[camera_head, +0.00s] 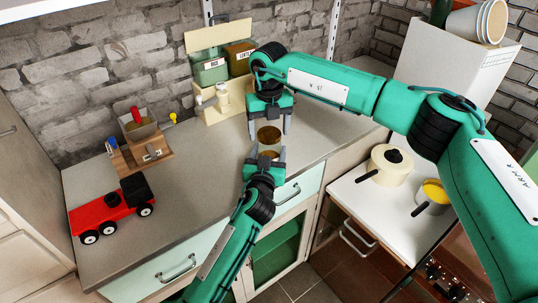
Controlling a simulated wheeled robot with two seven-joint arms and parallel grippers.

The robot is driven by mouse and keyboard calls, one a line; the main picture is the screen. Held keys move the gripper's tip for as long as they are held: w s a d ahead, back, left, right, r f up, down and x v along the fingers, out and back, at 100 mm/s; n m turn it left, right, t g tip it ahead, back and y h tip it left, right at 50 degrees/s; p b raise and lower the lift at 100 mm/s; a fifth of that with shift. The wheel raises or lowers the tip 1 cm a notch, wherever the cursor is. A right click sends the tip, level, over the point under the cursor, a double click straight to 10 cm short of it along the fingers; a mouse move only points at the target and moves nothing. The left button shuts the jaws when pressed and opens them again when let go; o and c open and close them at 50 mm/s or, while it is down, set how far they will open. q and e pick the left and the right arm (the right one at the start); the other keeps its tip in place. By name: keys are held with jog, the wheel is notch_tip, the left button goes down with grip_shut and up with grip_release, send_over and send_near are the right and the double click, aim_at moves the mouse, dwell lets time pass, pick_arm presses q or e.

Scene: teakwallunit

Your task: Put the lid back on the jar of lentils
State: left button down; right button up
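My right gripper (270,130) reaches over the counter from the right, its fingers pointing down on either side of a round brown lid (269,134). The lid appears to be held between the fingertips. My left gripper (266,151) comes up from below, with a finger on each side of the small jar of lentils (268,154), whose brown contents show between them. The lid shows just above the jar in the picture. The fingers hide parts of both, and the exact gap between lid and jar cannot be told.
Green tins (211,70) and a cream shelf unit stand against the brick wall. A red toy truck (105,212) and a wooden toy (141,150) are at left. A cream pot (385,165) stands on the lower white surface at right. The counter's middle left is clear.

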jog(key=shift+r, duration=2.25)
jog(key=n, duration=0.2)
jog(key=r+n, duration=0.1)
jog(key=n, duration=0.3)
jog(key=shift+r, duration=0.4)
jog(key=n, duration=0.2)
jog(key=r+n, duration=0.1)
jog(key=n, duration=0.4)
jog(key=shift+r, duration=0.35)
jog(key=shift+f, duration=4)
